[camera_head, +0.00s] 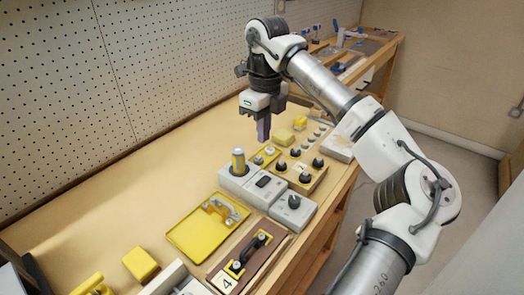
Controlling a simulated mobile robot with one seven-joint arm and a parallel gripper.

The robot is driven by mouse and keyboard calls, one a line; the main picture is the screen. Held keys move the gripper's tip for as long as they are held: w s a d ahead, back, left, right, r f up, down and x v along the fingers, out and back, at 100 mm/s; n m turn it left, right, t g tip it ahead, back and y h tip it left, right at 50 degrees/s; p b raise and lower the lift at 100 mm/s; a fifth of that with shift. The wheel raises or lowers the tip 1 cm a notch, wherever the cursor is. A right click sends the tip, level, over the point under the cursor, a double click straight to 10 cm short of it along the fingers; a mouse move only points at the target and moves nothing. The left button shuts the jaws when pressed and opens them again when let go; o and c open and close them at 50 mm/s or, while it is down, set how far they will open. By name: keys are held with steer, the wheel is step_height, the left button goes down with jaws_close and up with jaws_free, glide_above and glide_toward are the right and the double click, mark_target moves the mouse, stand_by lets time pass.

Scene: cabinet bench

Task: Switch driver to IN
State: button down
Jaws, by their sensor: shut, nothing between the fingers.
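My gripper (263,138) hangs pointing down above the bench, its purple fingers shut and empty. A black knob (294,201) stands on the grey block nearer the front edge. No part is readably marked driver or IN, and I cannot tell the switch's position. The gripper appears apart from all of these.
A yellow tray with a metal handle (185,237) and a brown board marked 4 (216,284) lie nearer. The bench's left side (110,205) is clear up to the pegboard (60,90).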

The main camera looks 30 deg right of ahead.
mark_target(262, 183)
steer(key=f+p, duration=0.1)
steer(key=f, duration=0.3)
steer(key=f+p, duration=0.1)
steer(key=f, duration=0.3)
steer(key=f+p, duration=0.1)
steer(key=f, duration=0.4)
steer(key=shift+s+a, duration=0.1)
steer(key=shift+a, duration=0.2)
